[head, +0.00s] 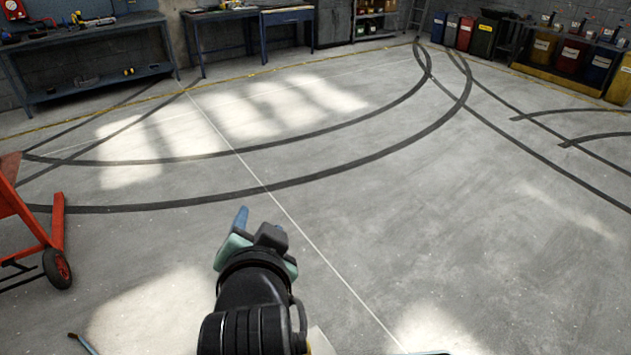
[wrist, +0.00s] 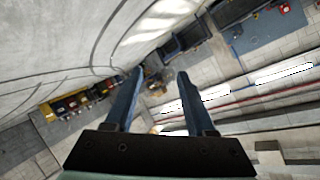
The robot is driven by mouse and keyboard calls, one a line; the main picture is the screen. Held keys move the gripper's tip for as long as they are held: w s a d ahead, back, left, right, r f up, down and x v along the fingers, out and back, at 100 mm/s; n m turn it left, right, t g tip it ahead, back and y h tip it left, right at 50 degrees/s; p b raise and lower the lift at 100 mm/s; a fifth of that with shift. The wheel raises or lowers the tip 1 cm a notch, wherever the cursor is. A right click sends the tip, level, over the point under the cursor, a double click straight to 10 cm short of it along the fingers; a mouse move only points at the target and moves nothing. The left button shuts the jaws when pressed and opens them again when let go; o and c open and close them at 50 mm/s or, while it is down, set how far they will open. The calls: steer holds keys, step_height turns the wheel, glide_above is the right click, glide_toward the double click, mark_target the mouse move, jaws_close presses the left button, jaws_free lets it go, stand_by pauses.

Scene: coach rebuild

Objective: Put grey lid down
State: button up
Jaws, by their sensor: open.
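My gripper (head: 243,218) extends forward over the bare floor in the head view, low and near the middle of the picture. In the wrist view my gripper (wrist: 160,88) shows two blue fingers spread apart with nothing between them. I do not see a grey lid that I can make out in either view.
A red wheeled frame (head: 45,245) stands at the left edge. Workbenches (head: 95,60) line the back wall. Several bins (head: 484,36) and a yellow-based rack (head: 565,60) stand at the back right. The grey floor (head: 420,220) with dark curved tyre marks is wide and clear.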

steer(key=d+r+n+t, duration=0.35)
steer(key=r+t, duration=0.25)
steer(key=r, duration=1.2)
steer(key=s+d+r+n+t+h, duration=0.1)
steer(key=s+r+t, duration=0.3)
steer(key=r, duration=0.5)
steer(key=s+d+r+n+t+h, duration=0.1)
steer(key=s+d+r+t, duration=0.2)
steer(key=s+r, duration=0.4)
step_height(320, 180, up, 3)
steer(key=shift+d+r+t, duration=0.1)
steer(key=shift+d+t, duration=0.1)
steer(key=shift+t, duration=0.5)
steer(key=shift+s, duration=0.1)
